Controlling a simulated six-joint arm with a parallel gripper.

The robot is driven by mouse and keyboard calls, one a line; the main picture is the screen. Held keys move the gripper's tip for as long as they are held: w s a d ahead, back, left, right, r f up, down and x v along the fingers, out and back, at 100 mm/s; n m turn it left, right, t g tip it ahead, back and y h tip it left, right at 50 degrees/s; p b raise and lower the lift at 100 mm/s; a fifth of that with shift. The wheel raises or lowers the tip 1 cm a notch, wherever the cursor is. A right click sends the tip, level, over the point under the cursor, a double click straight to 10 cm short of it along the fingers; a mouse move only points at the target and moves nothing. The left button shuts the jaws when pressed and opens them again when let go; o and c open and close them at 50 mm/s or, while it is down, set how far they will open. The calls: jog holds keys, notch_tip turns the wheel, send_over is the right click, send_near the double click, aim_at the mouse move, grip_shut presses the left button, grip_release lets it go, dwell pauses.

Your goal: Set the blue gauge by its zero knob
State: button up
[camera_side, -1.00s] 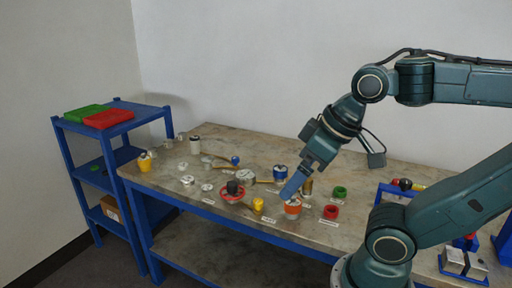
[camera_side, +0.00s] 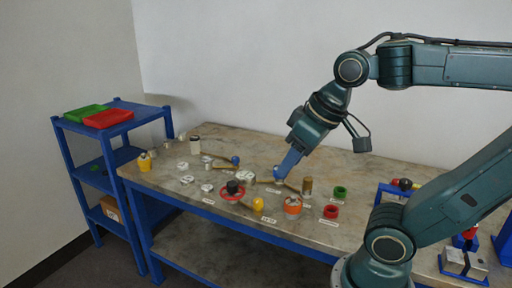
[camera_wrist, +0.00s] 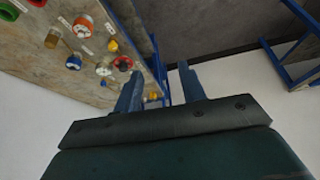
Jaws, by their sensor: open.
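The blue gauge (camera_wrist: 74,61) shows in the wrist view as a small round blue body with a pale face, on the bench left of my fingers. In the side view my fingers cover most or all of its place. My gripper (camera_side: 281,174) points down at that spot, tilted to the left; I cannot tell whether it touches the gauge. In the wrist view my gripper (camera_wrist: 161,78) is open, with an empty gap between the two blue fingers. The zero knob is too small to make out.
An orange gauge (camera_side: 292,205), a brass cylinder (camera_side: 307,186), a red ring-shaped wheel (camera_side: 232,191) and a yellow knob (camera_side: 258,204) stand close by. Red (camera_side: 331,211) and green (camera_side: 340,192) rings lie to the right. A blue shelf (camera_side: 112,165) stands left of the bench (camera_side: 215,140).

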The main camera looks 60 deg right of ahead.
jog(key=w+d+r+m+g, duration=0.25)
jog(key=w+d+m, duration=0.35)
jog(key=w+d, duration=1.15)
jog(key=d+f+m, duration=0.2)
jog(key=d+f, duration=0.2)
jog(key=d, duration=0.4)
jog(key=d+f+m+g, duration=0.1)
jog(key=d+f+m, duration=0.1)
jog(key=d+f, duration=0.3)
jog(key=d+f+m+g, duration=0.1)
jog(key=d+f, duration=0.4)
jog(key=d, duration=0.6)
jog(key=shift+w+d+m, duration=0.35)
jog(key=shift+w+m, duration=0.05)
jog(key=shift+w, duration=0.05)
jog(key=shift+f+g, duration=0.2)
jog(key=shift+g, duration=0.05)
jog(key=shift+w+a+f, duration=0.1)
jog(key=shift+w+f, duration=0.05)
jog(key=shift+f, duration=6.65)
grip_shut()
